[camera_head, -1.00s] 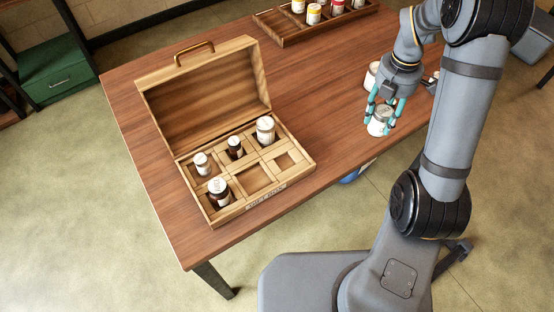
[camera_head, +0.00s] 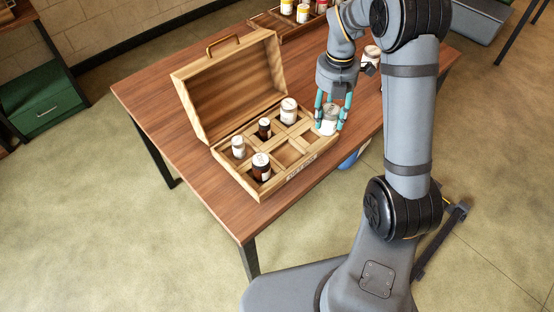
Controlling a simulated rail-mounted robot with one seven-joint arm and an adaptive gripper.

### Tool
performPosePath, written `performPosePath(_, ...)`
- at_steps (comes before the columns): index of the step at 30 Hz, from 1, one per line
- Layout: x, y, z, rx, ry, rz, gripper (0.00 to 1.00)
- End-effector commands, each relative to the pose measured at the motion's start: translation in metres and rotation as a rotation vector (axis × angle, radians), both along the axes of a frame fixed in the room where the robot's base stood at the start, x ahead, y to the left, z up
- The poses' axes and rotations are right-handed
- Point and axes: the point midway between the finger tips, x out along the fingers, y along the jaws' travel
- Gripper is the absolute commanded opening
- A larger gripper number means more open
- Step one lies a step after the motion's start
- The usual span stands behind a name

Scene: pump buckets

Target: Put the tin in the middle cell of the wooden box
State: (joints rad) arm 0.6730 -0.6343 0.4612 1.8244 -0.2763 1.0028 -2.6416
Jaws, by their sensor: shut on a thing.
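The tin (camera_head: 328,122) is a light grey-white can with a pale label. My gripper (camera_head: 333,112) points down with its teal fingers shut on it. The tin is upright at the right end of the wooden box (camera_head: 250,187), overlapping that end in the picture; its height above it is hard to tell. The box lid stands open at the back. In the front row of cells, the middle cell (camera_head: 280,156) is empty and the right one looks empty. A brown jar (camera_head: 261,167) stands in the front left cell.
The back row holds a small white-labelled bottle (camera_head: 238,147), a dark bottle (camera_head: 264,128) and a white jar (camera_head: 289,111). Another white container (camera_head: 371,55) stands behind my gripper. A wooden tray (camera_head: 262,21) of jars lies at the far table edge. The table's left side is clear.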

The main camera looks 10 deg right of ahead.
Motion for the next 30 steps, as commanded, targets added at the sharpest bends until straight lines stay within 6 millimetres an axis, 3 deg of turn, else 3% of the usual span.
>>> performPosePath(15, 0.008, 0.102, -0.061, 0.000, 0.004, 0.022, 0.12)
performPosePath(22, 0.010, 0.114, -0.073, 0.000, 0.003, 0.021, 0.12)
performPosePath(30, 0.010, 0.114, -0.107, 0.001, 0.002, 0.019, 0.12)
